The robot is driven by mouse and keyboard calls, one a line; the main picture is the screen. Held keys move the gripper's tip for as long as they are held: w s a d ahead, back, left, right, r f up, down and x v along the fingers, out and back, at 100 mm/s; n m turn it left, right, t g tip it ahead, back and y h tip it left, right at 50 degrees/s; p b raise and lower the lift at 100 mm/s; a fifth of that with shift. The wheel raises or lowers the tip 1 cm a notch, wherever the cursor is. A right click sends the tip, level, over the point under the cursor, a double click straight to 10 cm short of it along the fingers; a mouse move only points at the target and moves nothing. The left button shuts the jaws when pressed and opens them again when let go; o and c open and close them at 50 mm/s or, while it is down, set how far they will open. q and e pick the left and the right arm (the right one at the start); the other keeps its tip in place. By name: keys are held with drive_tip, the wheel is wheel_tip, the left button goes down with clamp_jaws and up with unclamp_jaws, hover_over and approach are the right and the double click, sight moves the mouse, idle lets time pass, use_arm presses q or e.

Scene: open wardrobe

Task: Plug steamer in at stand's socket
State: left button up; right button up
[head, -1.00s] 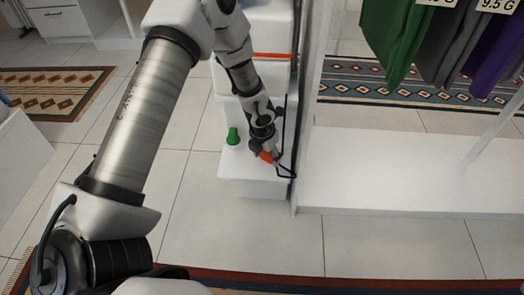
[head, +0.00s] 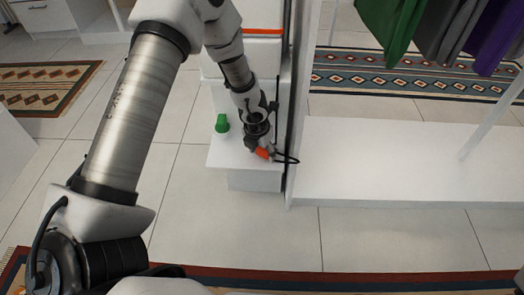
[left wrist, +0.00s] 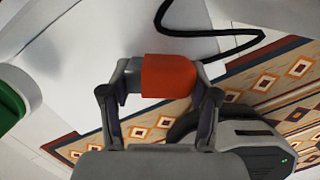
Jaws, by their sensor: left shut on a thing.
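An orange plug (head: 264,153) is in my left gripper (head: 261,148), low over the white base ledge (head: 228,158) of the white stand. In the left wrist view the gripper's two fingers (left wrist: 160,92) are closed on the plug (left wrist: 168,76) from both sides. A black cable (head: 288,160) loops out to the right of the plug; it also shows in the left wrist view (left wrist: 228,32). I cannot make out a socket opening in either view. My right gripper is not in view.
A green knob-like object (head: 222,123) stands on the ledge left of my gripper. An upright post (head: 294,120) and a low white wardrobe floor (head: 390,165) lie to the right. Garments (head: 440,35) hang above. Tiled floor left of the stand is clear.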

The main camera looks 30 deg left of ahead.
use_arm(q)
drive_tip(key=shift+f, duration=0.2)
drive_tip(key=o, duration=1.2)
drive_tip(key=shift+o, duration=1)
wheel_tip(320, 180, up, 9)
drive_tip(key=p, duration=0.7)
drive_tip(key=shift+s+p, duration=0.4)
